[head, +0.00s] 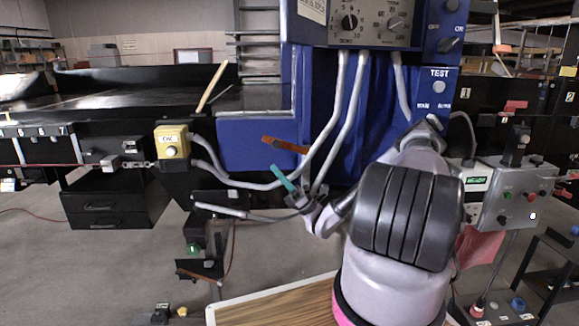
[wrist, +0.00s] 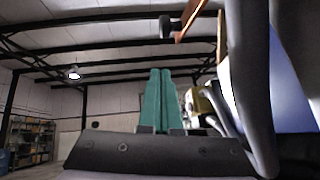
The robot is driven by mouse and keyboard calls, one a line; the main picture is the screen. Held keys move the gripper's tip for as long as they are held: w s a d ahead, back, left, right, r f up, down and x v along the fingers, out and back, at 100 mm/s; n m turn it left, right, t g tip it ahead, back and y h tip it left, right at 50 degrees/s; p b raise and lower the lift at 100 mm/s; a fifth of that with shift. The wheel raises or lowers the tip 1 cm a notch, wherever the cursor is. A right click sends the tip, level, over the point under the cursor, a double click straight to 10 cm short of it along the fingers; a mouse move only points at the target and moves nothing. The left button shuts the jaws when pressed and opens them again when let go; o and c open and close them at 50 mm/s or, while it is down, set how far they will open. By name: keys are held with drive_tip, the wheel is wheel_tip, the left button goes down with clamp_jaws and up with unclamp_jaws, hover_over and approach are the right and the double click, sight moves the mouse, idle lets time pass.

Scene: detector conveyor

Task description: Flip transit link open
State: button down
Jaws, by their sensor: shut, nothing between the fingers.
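An orange-brown bar (head: 285,145) juts from the front of the blue cabinet in the head view; it may be the transit link, but no label shows. It also shows at the top of the wrist view (wrist: 190,18), with a dark knob at its end. My gripper (head: 278,172) is just below the bar, its teal fingers pointing up and to the left. The fingers are together and empty, and show upright in the wrist view (wrist: 158,78), apart from the bar. The bar's mounting on the cabinet cannot be made out.
Grey hoses (head: 340,110) hang from the control panel (head: 372,22) close to my gripper and the bar. A yellow button box (head: 172,142) is at the left, by the black conveyor (head: 110,84). A grey switch box (head: 510,195) stands at the right. A wooden tabletop (head: 275,302) lies below.

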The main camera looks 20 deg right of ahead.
drive_tip(key=v, duration=0.9)
drive_tip(key=shift+f, duration=0.4)
